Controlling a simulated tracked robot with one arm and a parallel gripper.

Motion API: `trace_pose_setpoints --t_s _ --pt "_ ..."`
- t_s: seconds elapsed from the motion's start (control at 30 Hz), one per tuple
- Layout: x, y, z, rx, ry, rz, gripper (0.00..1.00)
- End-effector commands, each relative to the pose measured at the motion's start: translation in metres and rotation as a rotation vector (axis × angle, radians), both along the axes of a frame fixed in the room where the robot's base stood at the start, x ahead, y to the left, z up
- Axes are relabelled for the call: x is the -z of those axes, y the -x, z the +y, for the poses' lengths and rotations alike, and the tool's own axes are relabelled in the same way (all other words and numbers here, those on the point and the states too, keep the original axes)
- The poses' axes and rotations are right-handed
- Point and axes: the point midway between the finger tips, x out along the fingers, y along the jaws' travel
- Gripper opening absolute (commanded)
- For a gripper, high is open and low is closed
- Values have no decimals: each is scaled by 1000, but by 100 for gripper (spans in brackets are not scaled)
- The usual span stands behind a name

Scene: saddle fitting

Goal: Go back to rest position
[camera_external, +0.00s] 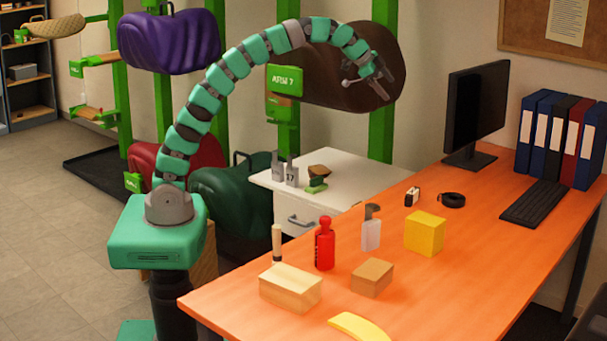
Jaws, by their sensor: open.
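My gripper (368,82) is at the end of my raised, arched arm, high on the right side of the arch. It is open, and I see nothing held in it. It shows in front of the brown saddle (325,75) on the green rack; I cannot tell whether it touches it. A small pale rounded part shows by the left finger, too small to make out. A green label reading "ATSH 7" (285,80) is left of the gripper.
The orange desk (500,255) holds a red bottle (324,245), yellow cube (425,232), wooden blocks (290,287), monitor (476,112) and binders (560,138). A white cabinet (345,172) stands behind it. Purple (170,42) and green (235,195) saddles are near my arm.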

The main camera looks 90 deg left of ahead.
Motion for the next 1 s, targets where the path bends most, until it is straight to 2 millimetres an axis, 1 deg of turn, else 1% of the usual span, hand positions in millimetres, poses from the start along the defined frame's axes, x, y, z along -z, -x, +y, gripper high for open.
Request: trace_pose_setpoints --t_s 0.03,0.17,0.2,0.27,0.3,0.37,0.5,0.67,0.7,0.77,0.8,1.0 --pt "-16 9 -9 -9 10 -25 90" --pt "-54 29 -27 -43 44 -100 90" --pt "-65 36 -33 -52 55 -121 90" --pt "-80 47 -41 -66 74 -150 90" --pt "-91 54 -47 -74 85 -176 90" --pt "-107 66 -55 -87 104 -211 90" --pt "-140 95 -72 -114 154 -286 90" --pt "-175 132 -91 -141 215 -373 90" --pt "-183 142 -95 -147 231 -396 90" --pt "-193 156 -102 -155 256 -425 90" --pt "-202 166 -106 -161 273 -448 90" --pt "-233 216 -123 -183 365 -547 90"
